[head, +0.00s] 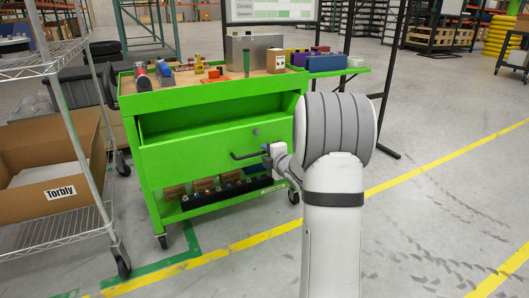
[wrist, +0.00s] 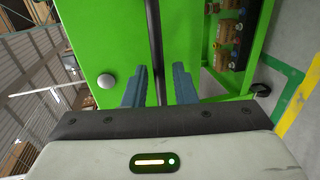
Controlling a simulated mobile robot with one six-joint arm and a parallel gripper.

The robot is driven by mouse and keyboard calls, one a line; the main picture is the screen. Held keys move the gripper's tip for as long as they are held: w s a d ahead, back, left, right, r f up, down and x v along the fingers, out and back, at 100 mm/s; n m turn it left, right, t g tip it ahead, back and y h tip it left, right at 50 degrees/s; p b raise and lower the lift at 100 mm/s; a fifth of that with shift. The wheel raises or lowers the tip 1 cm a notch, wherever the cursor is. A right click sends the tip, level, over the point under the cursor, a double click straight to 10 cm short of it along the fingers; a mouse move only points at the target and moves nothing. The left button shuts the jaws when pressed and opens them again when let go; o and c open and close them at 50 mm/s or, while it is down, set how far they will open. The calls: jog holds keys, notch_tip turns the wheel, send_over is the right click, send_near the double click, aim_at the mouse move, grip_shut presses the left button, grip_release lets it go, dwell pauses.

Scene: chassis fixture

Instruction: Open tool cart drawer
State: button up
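The green tool cart (head: 215,100) stands left of centre in the head view. Its wide green drawer front (head: 195,158) carries a black bar handle (head: 246,155) and a round grey knob or lock (head: 256,132). My gripper (head: 268,156) is at the right part of the handle; my arm hides part of the cart's right side. In the wrist view, the black handle (wrist: 154,40) runs between the two blue-grey fingers of my gripper (wrist: 160,84). The fingers are apart, with a gap showing on each side of the bar. The drawer front (wrist: 112,45) lies just beyond the fingertips.
Tools and boxes lie on the cart's top, including a grey metal box (head: 255,52). Several items sit on the bottom shelf (head: 225,190). A wire rack (head: 60,225) with a cardboard box (head: 45,185) stands at left. The floor (head: 440,220) at right is clear.

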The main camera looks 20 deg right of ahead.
jog(key=p+v, duration=0.1)
jog(key=v, duration=0.5)
jog(key=shift+s, duration=0.1)
